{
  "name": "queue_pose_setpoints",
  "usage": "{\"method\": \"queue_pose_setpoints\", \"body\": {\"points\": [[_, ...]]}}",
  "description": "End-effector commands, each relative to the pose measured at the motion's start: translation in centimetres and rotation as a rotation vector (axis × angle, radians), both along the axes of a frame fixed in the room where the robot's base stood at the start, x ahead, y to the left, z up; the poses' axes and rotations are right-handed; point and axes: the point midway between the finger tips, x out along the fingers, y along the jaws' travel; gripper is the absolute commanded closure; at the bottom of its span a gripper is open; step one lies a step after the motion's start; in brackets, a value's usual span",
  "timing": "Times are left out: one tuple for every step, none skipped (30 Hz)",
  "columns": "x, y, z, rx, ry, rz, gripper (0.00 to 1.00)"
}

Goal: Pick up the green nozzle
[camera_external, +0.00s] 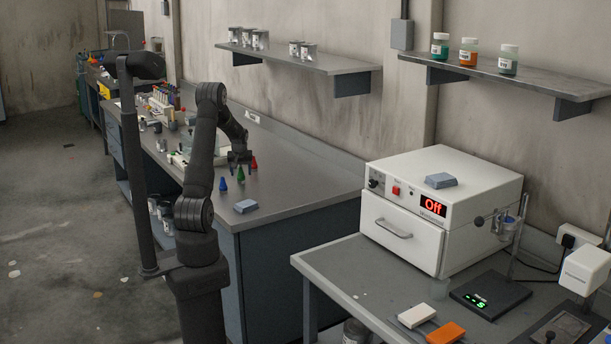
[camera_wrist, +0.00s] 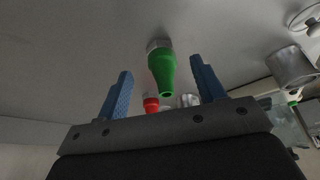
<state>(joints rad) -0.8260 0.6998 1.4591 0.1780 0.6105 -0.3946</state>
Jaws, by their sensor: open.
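The green nozzle (camera_external: 240,175) stands on the workbench between a blue nozzle (camera_external: 223,184) and a red nozzle (camera_external: 254,164). In the wrist view the green nozzle (camera_wrist: 163,74) shows its tapered green body and a silvery base, centred between the two blue fingers. My gripper (camera_wrist: 162,66) is open, and I see no finger touching the nozzle. In the external view my gripper (camera_external: 240,158) is low over the bench, just behind the green nozzle. The red nozzle (camera_wrist: 151,104) shows partly, near the gripper's body.
A blue-grey block (camera_external: 246,207) lies in front of the nozzles on the workbench (camera_external: 290,185). Metal parts, a rack and bottles crowd the bench further back. A silvery cylinder (camera_wrist: 291,68) shows at the right of the wrist view. The bench right of the nozzles is clear.

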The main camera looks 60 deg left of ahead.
Motion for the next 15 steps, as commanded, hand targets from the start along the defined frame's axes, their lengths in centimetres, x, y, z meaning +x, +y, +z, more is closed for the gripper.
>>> {"method": "queue_pose_setpoints", "body": {"points": [[0.1, 0.4, -0.6, -0.001, 0.001, 0.001, 0.37], [0.2, 0.7, -1.0, -0.002, 0.001, 0.001, 0.37], [0.3, 1.0, -1.5, -0.002, 0.001, 0.001, 0.37], [0.4, 1.3, -1.8, -0.001, 0.000, 0.001, 0.37], [0.5, 1.5, -2.1, -0.001, 0.000, 0.001, 0.37], [0.6, 1.6, -2.6, -0.001, 0.000, 0.000, 0.37], [0.7, 1.7, -2.9, -0.001, 0.000, 0.000, 0.37], [0.7, 1.8, -3.1, -0.001, 0.000, 0.000, 0.37], [0.8, 1.9, -3.4, -0.002, 0.001, 0.000, 0.37], [0.8, 1.9, -3.6, -0.001, 0.000, 0.000, 0.37], [0.8, 2.0, -3.7, -0.001, 0.000, 0.000, 0.37], [0.9, 2.0, -3.7, 0.000, 0.000, 0.000, 0.37], [0.9, 2.0, -3.7, 0.000, 0.000, 0.000, 0.37], [0.9, 2.0, -3.7, 0.001, 0.000, 0.000, 0.37], [0.9, 2.0, -3.7, 0.001, 0.000, 0.000, 0.37]]}}
